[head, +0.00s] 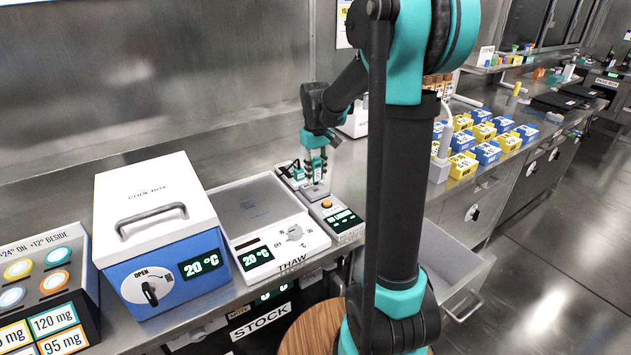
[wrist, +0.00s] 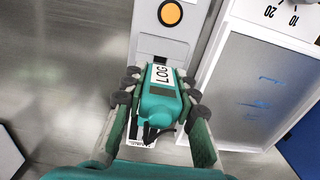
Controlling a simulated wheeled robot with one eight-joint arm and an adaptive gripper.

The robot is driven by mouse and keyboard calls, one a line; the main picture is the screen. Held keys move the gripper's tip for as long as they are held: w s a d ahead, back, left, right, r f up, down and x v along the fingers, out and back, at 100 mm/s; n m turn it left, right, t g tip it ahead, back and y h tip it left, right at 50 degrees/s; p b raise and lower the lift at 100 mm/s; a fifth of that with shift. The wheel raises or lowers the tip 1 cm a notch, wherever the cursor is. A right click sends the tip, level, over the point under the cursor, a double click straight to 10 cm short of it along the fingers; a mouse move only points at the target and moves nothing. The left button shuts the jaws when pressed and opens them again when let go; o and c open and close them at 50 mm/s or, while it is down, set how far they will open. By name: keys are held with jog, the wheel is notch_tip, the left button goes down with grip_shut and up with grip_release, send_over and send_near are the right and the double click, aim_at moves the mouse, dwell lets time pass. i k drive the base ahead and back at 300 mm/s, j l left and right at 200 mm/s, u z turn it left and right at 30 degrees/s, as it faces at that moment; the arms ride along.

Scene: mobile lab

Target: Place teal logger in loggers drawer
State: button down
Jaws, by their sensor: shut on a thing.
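The teal logger (wrist: 158,106), with a white "LOG" label, sits between the fingers of my gripper (wrist: 160,89) in the wrist view. My gripper is shut on it. In the head view my gripper (head: 316,166) points down over the narrow grey device with an orange button (head: 327,204), at the back of the bench. I cannot tell whether the logger touches the device. A grey drawer (head: 447,262) stands open below the bench to the right, partly hidden by my arm. No label on it can be read.
Several blue and yellow boxes (head: 487,153) stand on the bench at right. A wooden round top (head: 312,327) is below the bench.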

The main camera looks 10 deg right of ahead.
aim_at(431, 282)
jog(key=k+z, duration=0.2)
jog(key=z, duration=0.15)
jog(key=k+z, duration=0.45)
jog(key=z, duration=0.25)
